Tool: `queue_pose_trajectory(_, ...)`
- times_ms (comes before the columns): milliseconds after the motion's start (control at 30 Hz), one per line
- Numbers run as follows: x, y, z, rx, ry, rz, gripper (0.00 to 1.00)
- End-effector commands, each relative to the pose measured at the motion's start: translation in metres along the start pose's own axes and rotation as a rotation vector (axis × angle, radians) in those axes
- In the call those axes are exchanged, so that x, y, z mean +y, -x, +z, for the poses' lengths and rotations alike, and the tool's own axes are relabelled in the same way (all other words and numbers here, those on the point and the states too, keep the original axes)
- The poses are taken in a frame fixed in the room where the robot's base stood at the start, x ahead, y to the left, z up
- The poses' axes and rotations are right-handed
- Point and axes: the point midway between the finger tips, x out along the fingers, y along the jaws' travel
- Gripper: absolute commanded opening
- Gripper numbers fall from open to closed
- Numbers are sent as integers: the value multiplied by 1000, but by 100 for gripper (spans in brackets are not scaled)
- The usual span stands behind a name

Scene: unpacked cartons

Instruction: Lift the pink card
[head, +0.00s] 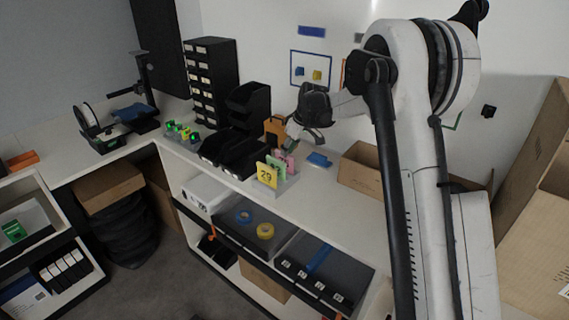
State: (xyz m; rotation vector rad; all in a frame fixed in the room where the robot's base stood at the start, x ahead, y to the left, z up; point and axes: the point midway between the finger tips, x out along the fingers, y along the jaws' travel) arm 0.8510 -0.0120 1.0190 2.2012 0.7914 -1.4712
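The pink card (290,163) stands upright in a small grey holder (287,183) on the white counter, at the back of a row of cards. A green card (277,166) and a yellow card (266,176) marked 29 stand in front of it and hide part of it. My gripper (300,138) hangs above and a little behind the cards, pointing down. It looks apart from the pink card, though the view is small. Its fingers are dark and partly unclear, so I cannot tell whether they are open.
Black bins (235,150) stand left of the cards, with a black drawer tower (212,80) behind. An orange-brown object (275,127) is close behind the cards. A blue item (319,159) lies to the right, before an open carton (360,170). The counter's front right is clear.

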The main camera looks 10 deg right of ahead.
Motion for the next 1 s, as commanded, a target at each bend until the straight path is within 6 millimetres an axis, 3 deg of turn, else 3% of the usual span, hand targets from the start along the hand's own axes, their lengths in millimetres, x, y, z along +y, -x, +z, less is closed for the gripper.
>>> queue_pose_trajectory(233,0,-15,-2,0,0,0,15)
queue_pose_trajectory(600,0,-56,-4,0,0,0,15)
queue_pose_trajectory(867,0,-59,-4,0,0,0,15)
queue_pose_trajectory(1000,0,-59,-4,0,0,0,0)
